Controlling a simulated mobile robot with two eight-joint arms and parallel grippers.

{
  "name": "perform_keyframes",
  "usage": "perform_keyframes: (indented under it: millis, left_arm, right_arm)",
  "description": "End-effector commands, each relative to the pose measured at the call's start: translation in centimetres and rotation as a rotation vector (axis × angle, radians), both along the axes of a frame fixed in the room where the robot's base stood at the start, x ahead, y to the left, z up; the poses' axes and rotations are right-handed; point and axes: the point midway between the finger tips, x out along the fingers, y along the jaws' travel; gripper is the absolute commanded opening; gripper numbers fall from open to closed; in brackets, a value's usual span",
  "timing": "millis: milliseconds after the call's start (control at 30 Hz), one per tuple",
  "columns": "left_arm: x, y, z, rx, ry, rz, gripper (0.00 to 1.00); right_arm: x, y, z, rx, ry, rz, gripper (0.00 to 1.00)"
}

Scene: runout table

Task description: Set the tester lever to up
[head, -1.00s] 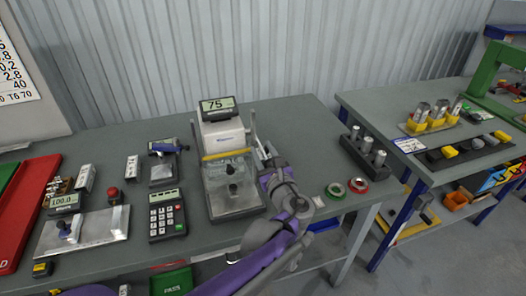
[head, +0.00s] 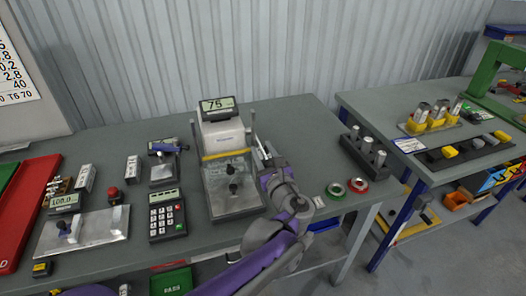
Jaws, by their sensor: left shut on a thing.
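The tester (head: 222,142) stands on the grey bench, with a white head, a clear front cover and a display reading 75. A thin lever arm (head: 253,122) rises along its right side, and a similar rod (head: 194,132) stands on its left side. My left gripper (head: 268,160) is at the tester's right side, shut on the lever near its lower visible part. The fingers and wrist hide the gripped part and the pivot. My right gripper is not in view.
A keypad unit (head: 167,215) and a metal plate fixture (head: 84,232) are left of the tester. A gap separates the second bench.

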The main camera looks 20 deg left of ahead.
Motion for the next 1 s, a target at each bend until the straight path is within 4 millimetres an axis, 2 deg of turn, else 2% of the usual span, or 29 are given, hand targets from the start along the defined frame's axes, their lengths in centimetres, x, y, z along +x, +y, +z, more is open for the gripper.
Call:
perform_keyframes:
  millis: [633, 767, 1000]
  left_arm:
    - [0.0, 0.0, 0.4, -0.012, 0.018, 0.0, 0.0]
    - [0.1, 0.0, 1.2, -0.039, 0.055, -0.001, 0.0]
    - [0.5, 0.3, 3.4, -0.134, 0.19, 0.0, 0.0]
  right_arm:
    - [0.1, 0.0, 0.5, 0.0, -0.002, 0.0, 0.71]
    - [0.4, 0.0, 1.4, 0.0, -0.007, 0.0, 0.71]
    - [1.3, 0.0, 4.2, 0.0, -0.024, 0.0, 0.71]
